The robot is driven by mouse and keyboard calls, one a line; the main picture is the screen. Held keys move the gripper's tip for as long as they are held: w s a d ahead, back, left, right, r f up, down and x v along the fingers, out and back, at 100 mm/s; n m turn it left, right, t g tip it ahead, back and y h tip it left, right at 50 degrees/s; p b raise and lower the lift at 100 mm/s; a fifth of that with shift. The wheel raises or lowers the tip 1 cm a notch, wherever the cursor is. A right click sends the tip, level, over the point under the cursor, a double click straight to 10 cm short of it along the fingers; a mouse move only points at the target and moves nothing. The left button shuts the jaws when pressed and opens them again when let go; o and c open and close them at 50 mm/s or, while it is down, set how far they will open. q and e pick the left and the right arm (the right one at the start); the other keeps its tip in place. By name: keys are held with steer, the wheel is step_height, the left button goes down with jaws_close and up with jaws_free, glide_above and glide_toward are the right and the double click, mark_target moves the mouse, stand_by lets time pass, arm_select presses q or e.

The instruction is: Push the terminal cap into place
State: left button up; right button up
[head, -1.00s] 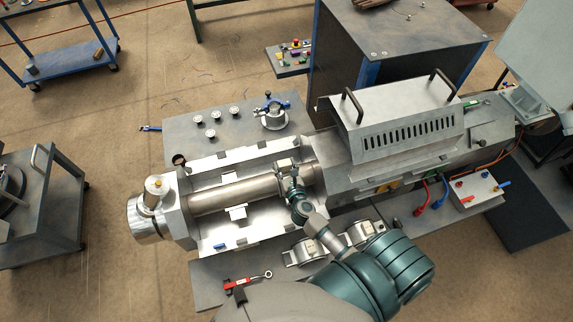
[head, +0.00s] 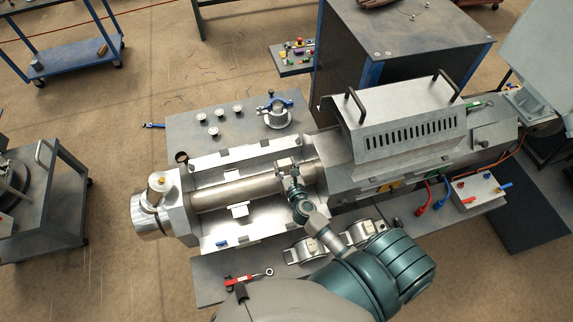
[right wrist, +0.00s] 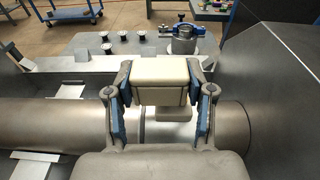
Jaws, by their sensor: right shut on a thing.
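The terminal cap is a cream, box-shaped piece (right wrist: 165,82) between the fingers of my right gripper (right wrist: 162,98) in the right wrist view. The gripper is shut on it, one blue-padded finger at each side. A smaller cream block (right wrist: 174,111) shows just below the cap, over a bright band around the steel barrel (right wrist: 60,125). I cannot tell whether cap and block touch. In the head view the cap (head: 284,161) is small, at the tip of my right gripper (head: 290,172), over the right part of the barrel (head: 238,193). My left gripper is not in view.
An open silver housing (head: 240,157) surrounds the barrel. The vented cover (head: 405,115) stands to the right. Round clamp-like parts (head: 305,250) and a red-handled tool (head: 245,279) lie in front. Several small knobs (head: 214,131) and a blue-handled fitting (head: 277,116) sit behind.

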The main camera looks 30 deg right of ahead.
steer(key=shift+d, duration=0.6)
steer(key=shift+d+f, duration=0.1)
steer(key=shift+d, duration=0.6)
steer(key=shift+a+p, duration=0.25)
steer(key=shift+p, duration=0.05)
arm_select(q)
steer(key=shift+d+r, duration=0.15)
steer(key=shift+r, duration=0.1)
arm_select(e)
steer(key=shift+d, duration=0.1)
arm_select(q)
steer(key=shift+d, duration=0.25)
arm_select(e)
steer(key=shift+d+f, duration=0.15)
steer(key=shift+d, duration=0.05)
arm_select(q)
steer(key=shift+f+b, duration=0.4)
steer(key=shift+b, duration=0.05)
arm_select(e)
steer(key=shift+a+f, duration=0.25)
steer(key=shift+f, duration=0.15)
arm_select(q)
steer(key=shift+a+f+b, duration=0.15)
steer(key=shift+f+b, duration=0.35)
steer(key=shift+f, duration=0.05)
arm_select(e)
steer(key=shift+d+f, duration=0.15)
steer(key=shift+f, duration=0.5)
